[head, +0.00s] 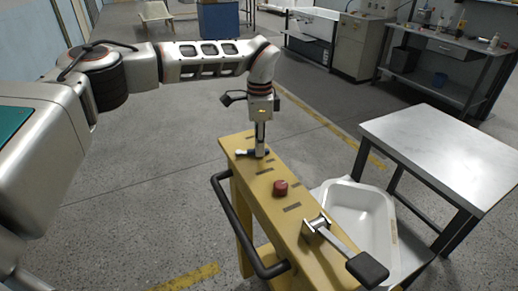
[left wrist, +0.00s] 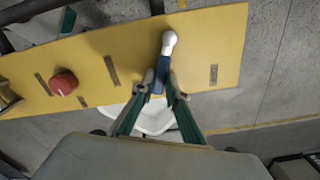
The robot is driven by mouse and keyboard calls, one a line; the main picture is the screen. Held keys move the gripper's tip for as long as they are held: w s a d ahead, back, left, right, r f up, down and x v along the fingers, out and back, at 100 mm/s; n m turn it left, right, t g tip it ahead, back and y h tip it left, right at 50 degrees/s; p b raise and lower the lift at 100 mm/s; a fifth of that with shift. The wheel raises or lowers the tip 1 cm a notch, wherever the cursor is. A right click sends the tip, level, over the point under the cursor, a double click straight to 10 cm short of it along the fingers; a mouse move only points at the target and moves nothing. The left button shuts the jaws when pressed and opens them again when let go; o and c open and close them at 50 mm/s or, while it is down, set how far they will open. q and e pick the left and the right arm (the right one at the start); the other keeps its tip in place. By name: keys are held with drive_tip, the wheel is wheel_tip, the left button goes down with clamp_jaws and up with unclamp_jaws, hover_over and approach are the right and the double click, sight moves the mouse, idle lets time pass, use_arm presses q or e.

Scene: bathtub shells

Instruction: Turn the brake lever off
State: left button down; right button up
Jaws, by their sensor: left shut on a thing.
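The brake lever (left wrist: 169,40), a small lever with a white rounded end and a dark blue shaft, is on top of a yellow beam (left wrist: 110,50). In the head view its light end (head: 243,153) shows beside my left gripper (head: 261,152), low over the beam's far end. In the left wrist view my left gripper (left wrist: 162,86) has its two fingers on either side of the blue shaft, closed on it. The fingers partly hide the shaft's lower end. My right gripper is not in view.
A metal lever with a black pad (head: 367,269) sticks out at the near end. A black handrail (head: 240,222) runs along the left side. A white tub (head: 355,208) and a metal table (head: 440,140) stand right. Floor left is clear.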

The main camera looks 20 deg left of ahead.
use_arm(q)
drive_tip(key=w+n, duration=0.1)
drive_tip(key=a+n, duration=0.1)
drive_tip(key=n, duration=0.1)
drive_tip(key=shift+w, duration=0.35)
drive_tip(key=shift+w+a+n, duration=0.15)
drive_tip(key=shift+n, duration=0.55)
drive_tip(key=c, duration=2)
unclamp_jaws()
drive_tip(key=shift+r, duration=0.15)
wheel_tip(320, 180, up, 12)
drive_tip(key=shift+f, duration=0.1)
